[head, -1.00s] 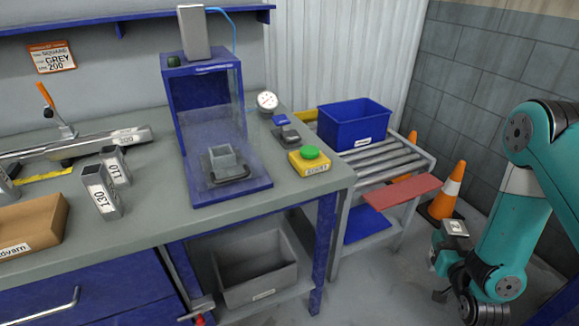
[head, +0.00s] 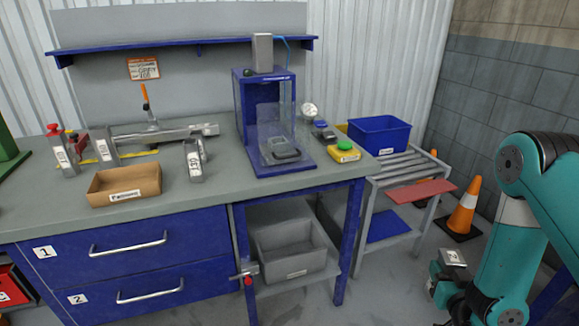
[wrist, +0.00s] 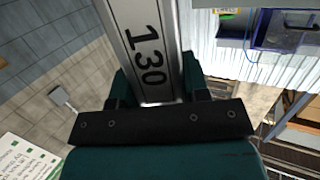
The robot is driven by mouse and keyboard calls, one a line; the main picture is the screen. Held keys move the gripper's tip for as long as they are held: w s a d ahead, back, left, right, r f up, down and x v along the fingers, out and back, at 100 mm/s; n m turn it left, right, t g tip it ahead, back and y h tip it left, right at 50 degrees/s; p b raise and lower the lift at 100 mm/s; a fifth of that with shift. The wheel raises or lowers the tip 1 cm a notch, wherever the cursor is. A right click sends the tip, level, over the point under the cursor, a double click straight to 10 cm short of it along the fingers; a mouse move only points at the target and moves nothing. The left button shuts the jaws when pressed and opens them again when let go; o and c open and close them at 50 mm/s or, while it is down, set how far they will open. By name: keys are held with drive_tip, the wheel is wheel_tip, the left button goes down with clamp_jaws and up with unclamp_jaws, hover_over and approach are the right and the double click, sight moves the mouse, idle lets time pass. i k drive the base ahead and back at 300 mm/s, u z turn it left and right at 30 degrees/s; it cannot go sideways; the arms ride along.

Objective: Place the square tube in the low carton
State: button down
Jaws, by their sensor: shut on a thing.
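My gripper (wrist: 155,85) is shut on a grey square tube (wrist: 143,40) marked 130, seen close up in the wrist view. In the head view my gripper (head: 446,278) is low at the right, away from the bench, with a short part of the tube (head: 452,257) showing above it. The low carton (head: 150,190) is an open brown box with a white label on its front. It sits on the bench at the left, far from my gripper. Its inner floor is only partly visible.
Other square tubes (head: 193,163) stand on the bench right of and behind the carton. A blue press (head: 243,120), a green button box (head: 344,154) and a blue bin (head: 380,137) are further right. A grey bin (head: 290,262) is under the bench. A traffic cone (head: 463,210) stands near the arm.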

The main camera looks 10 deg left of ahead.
sight(139, 191)
drive_tip(key=u, duration=1.35)
